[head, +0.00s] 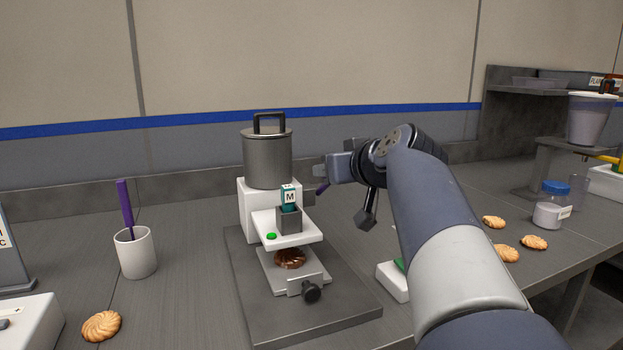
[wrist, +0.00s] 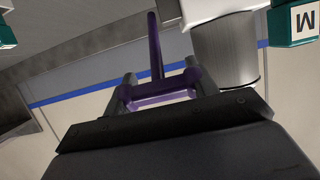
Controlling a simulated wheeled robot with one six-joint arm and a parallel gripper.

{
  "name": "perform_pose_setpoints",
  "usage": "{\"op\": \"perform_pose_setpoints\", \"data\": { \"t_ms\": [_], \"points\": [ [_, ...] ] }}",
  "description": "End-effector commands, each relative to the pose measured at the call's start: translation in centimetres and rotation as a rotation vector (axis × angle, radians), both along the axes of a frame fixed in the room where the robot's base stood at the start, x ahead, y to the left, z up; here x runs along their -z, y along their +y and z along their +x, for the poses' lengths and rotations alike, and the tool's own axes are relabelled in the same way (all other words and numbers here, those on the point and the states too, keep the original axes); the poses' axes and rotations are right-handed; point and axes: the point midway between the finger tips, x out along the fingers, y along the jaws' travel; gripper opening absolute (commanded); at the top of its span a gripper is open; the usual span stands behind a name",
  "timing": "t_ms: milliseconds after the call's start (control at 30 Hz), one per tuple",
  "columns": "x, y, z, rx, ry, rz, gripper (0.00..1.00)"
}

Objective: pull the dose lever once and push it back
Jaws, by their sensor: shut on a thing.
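The dosing machine (head: 268,205) is white with a grey metal pot (head: 267,160) on top and stands on a dark base plate. The dose lever (wrist: 156,48) is purple. In the wrist view its crosspiece sits between the fingers of my gripper (wrist: 160,92), which is shut on it. In the head view my gripper (head: 326,172) is at the right side of the machine. Only a short purple piece of the lever (head: 322,189) shows there; the rest is hidden. A teal block marked M (head: 289,196) sits in a grey holder at the machine's front.
A dark-topped biscuit (head: 290,257) lies under the spout on a slide with a black knob (head: 312,292). A white cup (head: 135,254) with a purple-handled tool stands left. Several biscuits (head: 534,243) and a blue-lidded jar (head: 551,205) are at right. My arm covers part of the counter.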

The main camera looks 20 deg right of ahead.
Motion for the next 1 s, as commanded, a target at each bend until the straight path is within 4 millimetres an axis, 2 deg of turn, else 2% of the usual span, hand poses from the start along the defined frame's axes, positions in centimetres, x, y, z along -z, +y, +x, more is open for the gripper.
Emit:
{"op": "perform_pose_setpoints", "data": {
  "t_ms": [33, 133, 767, 800, 900, 1000],
  "points": [
    [0.6, 0.0, -0.18, -0.002, 0.005, -0.002, 0.13],
    [0.76, 0.01, -0.35, -0.002, 0.006, -0.002, 0.14],
    [0.88, 0.03, -0.57, -0.002, 0.009, 0.0, 0.13],
    [0.89, 0.03, -0.57, -0.002, 0.009, 0.0, 0.56],
    [0.85, 0.03, -0.56, -0.002, 0.008, 0.0, 0.64],
    [0.81, 0.02, -0.55, -0.001, 0.007, -0.001, 0.64]
  ]
}}
